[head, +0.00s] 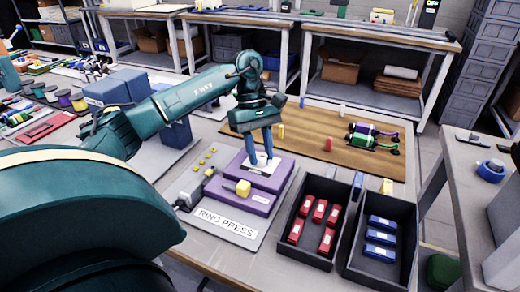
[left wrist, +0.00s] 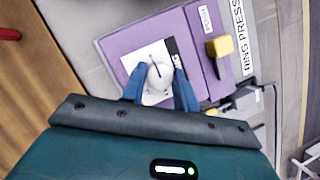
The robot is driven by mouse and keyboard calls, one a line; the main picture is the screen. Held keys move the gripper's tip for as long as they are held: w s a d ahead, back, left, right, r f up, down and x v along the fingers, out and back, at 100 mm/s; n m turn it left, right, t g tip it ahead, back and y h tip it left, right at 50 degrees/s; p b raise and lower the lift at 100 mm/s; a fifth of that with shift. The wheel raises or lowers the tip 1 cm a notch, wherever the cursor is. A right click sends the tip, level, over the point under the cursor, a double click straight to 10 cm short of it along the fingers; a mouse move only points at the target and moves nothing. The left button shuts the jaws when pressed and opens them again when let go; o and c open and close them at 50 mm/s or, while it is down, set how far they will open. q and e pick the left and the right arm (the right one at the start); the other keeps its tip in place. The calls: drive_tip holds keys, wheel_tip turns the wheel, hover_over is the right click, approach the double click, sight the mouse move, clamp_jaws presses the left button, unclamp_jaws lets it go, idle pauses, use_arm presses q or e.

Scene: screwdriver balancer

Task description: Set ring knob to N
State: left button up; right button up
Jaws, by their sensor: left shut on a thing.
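The ring press is a purple block (head: 262,178) on a grey base plate (head: 205,222) with a "RING PRESS" label. Its ring knob is a pale rounded knob (left wrist: 160,75) with a dark pointer line, on a white dial plate (left wrist: 153,98) in the left wrist view. My left gripper (head: 260,161) comes down on the press from above. In the left wrist view, its blue fingers (left wrist: 160,90) are shut on the knob from both sides. The dial's letters are too small or hidden to read. My right gripper is in neither view.
A yellow block (head: 243,188) sits on the press's front part. Black bins of red parts (head: 297,232) and blue parts (head: 364,254) stand to the right. A wooden board (head: 312,135) with a green-and-purple device (head: 372,137) lies behind. Blue boxes (head: 122,85) stand at left.

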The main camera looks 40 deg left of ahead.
use_arm(q)
drive_tip(key=o, duration=1)
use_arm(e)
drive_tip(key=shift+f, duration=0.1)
use_arm(q)
drive_tip(key=p+v, duration=0.3)
drive_tip(key=v, duration=1)
drive_tip(key=shift+r+p, duration=0.1)
drive_tip(key=shift+p, duration=0.25)
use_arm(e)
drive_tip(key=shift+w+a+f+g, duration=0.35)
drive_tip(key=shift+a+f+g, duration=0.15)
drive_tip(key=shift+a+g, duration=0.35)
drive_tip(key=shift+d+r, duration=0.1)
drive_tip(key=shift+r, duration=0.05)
